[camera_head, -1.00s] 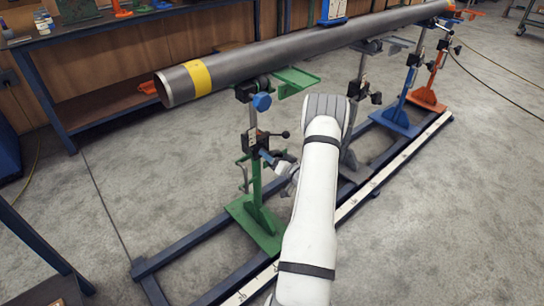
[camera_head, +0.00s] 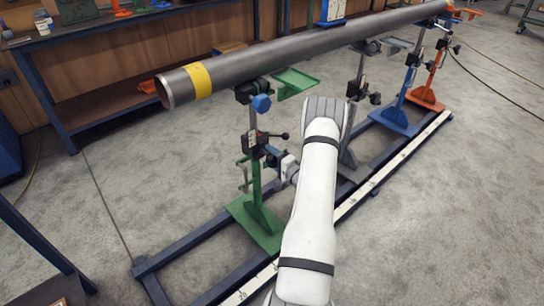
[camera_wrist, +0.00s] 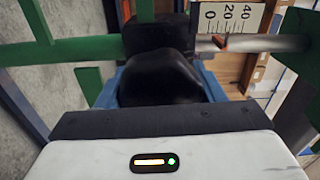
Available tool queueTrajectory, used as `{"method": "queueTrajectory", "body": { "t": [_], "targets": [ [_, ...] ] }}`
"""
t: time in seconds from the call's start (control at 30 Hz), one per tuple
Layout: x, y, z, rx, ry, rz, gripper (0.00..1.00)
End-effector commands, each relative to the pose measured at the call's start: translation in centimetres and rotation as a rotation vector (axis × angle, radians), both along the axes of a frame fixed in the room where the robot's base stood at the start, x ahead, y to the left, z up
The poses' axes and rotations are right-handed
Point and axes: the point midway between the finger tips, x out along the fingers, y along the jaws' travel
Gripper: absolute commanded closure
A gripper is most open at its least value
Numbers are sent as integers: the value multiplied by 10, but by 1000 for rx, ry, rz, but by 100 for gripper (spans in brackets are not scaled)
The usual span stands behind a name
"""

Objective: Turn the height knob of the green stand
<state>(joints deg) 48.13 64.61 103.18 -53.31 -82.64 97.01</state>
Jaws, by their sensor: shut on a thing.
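The green stand (camera_head: 257,215) stands on the floor rail under the near end of the pipe (camera_head: 290,48). My gripper (camera_head: 269,155) reaches its post from the right at mid-height. In the wrist view a black knob (camera_wrist: 160,78) fills the space between the blue fingers of my gripper (camera_wrist: 160,88). The gripper is shut on this knob. A white scale (camera_wrist: 232,17) marked 0, 20 and 40 lies beyond it, with a small red pointer (camera_wrist: 220,42) near its lower marks. In the head view my gripper and arm partly hide the knob.
A blue knob (camera_head: 261,103) sits higher, under the pipe. Blue (camera_head: 397,115) and orange (camera_head: 428,95) stands are farther right. A workbench (camera_head: 110,30) is behind.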

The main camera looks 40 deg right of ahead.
Motion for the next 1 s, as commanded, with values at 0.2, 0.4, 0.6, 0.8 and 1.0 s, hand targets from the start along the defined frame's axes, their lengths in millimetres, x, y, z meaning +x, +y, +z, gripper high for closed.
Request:
{"method": "queueTrajectory", "body": {
  "t": [0.2,0.4,0.6,0.8,1.0],
  "targets": [
    [0,0,0,132,10,0,61],
    [0,0,-1,202,16,0,61],
    [0,0,-1,231,18,0,61],
    [0,0,-1,234,19,0,61],
    [0,0,-1,233,19,-1,37]
  ]
}}
